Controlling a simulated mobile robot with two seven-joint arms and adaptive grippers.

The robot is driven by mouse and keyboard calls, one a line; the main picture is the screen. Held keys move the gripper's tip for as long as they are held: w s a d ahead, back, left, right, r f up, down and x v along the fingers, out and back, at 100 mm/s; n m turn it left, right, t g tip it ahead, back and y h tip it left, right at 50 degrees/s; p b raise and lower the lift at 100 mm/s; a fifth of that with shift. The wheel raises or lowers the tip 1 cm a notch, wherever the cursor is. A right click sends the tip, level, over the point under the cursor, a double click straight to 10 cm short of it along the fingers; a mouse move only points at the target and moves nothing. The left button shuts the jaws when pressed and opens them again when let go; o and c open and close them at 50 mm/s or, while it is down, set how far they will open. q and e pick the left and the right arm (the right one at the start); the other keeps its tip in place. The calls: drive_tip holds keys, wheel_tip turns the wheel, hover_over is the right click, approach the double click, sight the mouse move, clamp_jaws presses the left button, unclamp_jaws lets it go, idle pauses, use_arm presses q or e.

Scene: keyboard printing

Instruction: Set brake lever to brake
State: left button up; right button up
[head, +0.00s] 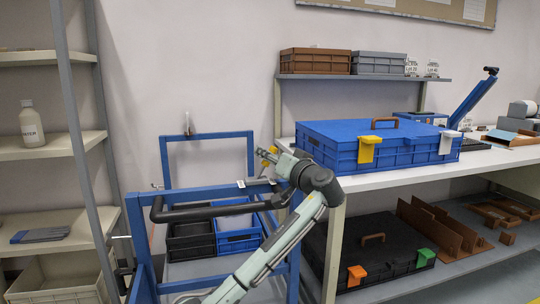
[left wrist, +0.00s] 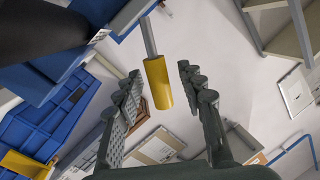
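The brake lever (left wrist: 158,82) shows in the left wrist view as a yellow cylindrical grip on a thin grey rod. My left gripper (left wrist: 161,72) is open, with one finger on each side of the yellow grip and visible gaps between. In the head view my left gripper (head: 264,153) is small and partly hidden by my own wrist, beside a bit of yellow at the cart's right side. The blue cart (head: 208,135) has a black push bar (head: 205,212) and a small white label on its top rail. My right gripper is in neither view.
The cart carries a black crate (head: 190,238) and a blue crate (head: 236,226). To its right, a white workbench (head: 385,178) bears a lidded blue box (head: 345,135) with yellow and white latches. A shelf rack (head: 78,148) with a white bottle (head: 31,124) stands at left.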

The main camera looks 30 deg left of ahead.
use_arm(q)
drive_tip(key=shift+c, duration=0.3)
clamp_jaws()
idle(0.3)
